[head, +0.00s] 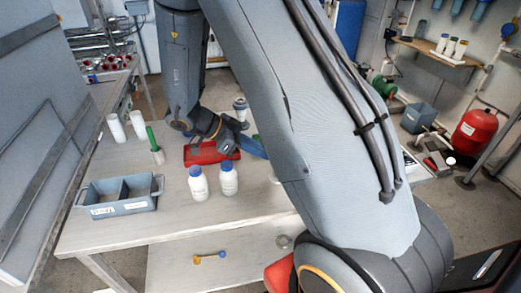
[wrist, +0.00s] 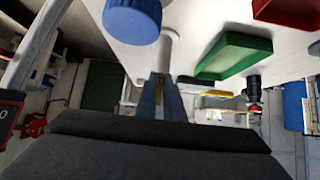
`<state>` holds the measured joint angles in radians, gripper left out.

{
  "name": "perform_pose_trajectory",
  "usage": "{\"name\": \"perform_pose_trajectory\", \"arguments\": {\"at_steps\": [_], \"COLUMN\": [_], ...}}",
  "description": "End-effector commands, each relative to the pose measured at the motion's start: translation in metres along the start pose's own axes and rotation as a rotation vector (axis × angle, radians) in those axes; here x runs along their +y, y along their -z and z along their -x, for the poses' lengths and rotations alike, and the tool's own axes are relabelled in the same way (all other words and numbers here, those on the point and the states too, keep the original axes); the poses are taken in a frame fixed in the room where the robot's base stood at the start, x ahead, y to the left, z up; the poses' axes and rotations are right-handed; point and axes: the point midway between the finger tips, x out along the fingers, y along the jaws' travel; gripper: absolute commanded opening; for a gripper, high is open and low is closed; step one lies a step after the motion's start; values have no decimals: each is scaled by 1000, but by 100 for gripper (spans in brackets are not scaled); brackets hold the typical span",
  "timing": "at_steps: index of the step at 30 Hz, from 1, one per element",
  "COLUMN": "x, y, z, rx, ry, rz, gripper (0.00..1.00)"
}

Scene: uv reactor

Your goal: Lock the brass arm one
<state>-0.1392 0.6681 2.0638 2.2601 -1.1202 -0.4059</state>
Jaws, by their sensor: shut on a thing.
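My gripper (wrist: 168,98) shows in the wrist view with its two dark fingers close together. A thin yellowish strip (wrist: 160,90) shows between them; most of it is hidden, and I cannot tell whether it is the brass arm. In the head view my gripper is at the far side of the table, by the red tray (head: 205,152), with its fingertips largely hidden. No lock is clearly seen.
Two white bottles with blue caps (head: 198,183) stand on the table (head: 130,228), right of a grey two-compartment bin (head: 118,208). The wrist view shows a green tray (wrist: 235,52) and a large blue cap (wrist: 133,18) near the fingers.

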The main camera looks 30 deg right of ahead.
Motion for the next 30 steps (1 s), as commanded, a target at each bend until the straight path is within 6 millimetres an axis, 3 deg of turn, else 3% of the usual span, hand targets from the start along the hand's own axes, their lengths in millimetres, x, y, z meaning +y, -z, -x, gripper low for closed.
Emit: {"name": "perform_pose_trajectory", "arguments": {"at_steps": [5, 6, 9, 20, 30], "x": [0, 0, 0, -1, -1], "y": [0, 0, 0, 0, -1], "z": [0, 0, 0, 6, 58], "rx": [-1, -1, -1, -1, -2], "ry": [0, 0, 0, 1, 3], "rz": [-1, -1, -1, -1, -2], "gripper": [0, 15, 27, 27, 27]}}
